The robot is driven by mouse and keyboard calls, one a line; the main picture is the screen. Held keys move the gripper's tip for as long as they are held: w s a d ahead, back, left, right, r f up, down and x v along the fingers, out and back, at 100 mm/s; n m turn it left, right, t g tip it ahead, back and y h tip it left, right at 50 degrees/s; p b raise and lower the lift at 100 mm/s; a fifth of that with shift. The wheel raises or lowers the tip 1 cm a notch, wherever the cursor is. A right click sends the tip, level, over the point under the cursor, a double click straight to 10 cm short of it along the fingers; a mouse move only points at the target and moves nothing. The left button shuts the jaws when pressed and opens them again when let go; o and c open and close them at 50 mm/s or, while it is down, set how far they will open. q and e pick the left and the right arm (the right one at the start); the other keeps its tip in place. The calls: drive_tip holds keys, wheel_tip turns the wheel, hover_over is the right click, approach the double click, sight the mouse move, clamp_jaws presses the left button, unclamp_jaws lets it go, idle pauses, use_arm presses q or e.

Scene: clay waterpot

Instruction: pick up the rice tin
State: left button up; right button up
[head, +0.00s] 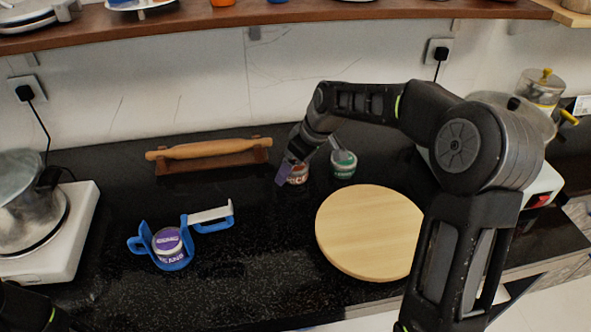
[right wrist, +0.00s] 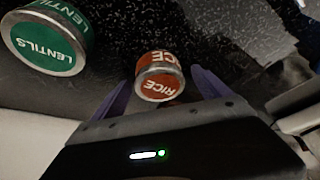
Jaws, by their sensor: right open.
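The rice tin (right wrist: 160,76), red-orange with a "RICE" label, stands on the dark counter and is partly hidden behind my right gripper in the head view (head: 298,176). My right gripper (right wrist: 161,84) is open, with its two purple fingers on either side of the tin in the right wrist view. Small gaps seem to show between fingers and tin; I cannot tell whether either touches it. My left gripper is out of view; only a bit of my left arm shows at the bottom left.
A green lentils tin (head: 343,164) stands close to the right of the rice tin. A round wooden board (head: 368,235) lies in front. A rolling pin (head: 210,148) rests on a stand behind left. A blue holder (head: 138,245) contains a purple-labelled tin (head: 168,242). The counter's front middle is clear.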

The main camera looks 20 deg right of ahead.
drive_tip(key=shift+c, duration=0.6)
drive_tip(key=c, duration=1.6)
